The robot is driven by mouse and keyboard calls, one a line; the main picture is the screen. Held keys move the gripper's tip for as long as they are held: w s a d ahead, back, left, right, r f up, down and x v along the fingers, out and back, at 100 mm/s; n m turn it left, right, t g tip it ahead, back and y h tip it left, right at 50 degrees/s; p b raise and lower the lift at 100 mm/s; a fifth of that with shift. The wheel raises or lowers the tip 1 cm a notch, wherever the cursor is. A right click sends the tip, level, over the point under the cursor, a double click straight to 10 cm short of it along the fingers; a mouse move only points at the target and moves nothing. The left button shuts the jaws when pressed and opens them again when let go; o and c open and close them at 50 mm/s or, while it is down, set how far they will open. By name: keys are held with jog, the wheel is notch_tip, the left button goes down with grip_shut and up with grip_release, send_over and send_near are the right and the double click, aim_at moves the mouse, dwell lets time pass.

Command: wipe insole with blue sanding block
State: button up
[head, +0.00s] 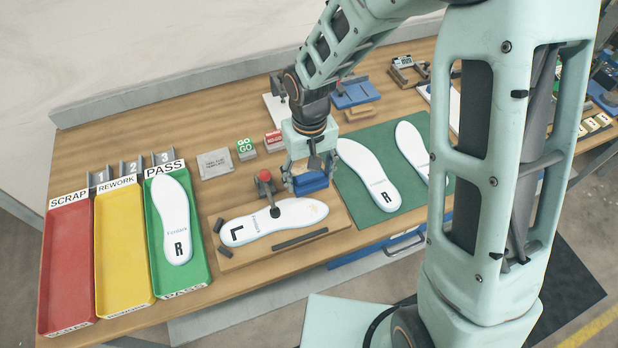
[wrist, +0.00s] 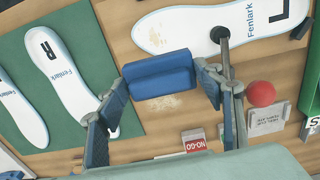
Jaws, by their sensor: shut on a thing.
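The insole marked L (head: 272,222) lies on a wooden board (head: 232,260), held by a clamp with a red knob (head: 265,176). In the wrist view the insole (wrist: 190,30) shows a faint brownish smudge near its rounded left end. My gripper (head: 308,178) is shut on the blue sanding block (head: 311,184), just behind the insole's right end.
Red SCRAP (head: 70,265), yellow REWORK (head: 122,250) and green PASS (head: 200,275) trays stand at left; PASS holds an R insole (head: 171,215). A green mat (head: 385,225) with two insoles is at right. GO (head: 245,147) and NO-GO (wrist: 195,141) blocks stand behind the board.

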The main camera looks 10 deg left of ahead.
jog(key=shift+r+p, duration=0.75)
jog(key=shift+r, duration=0.7)
jog(key=shift+f, duration=0.1)
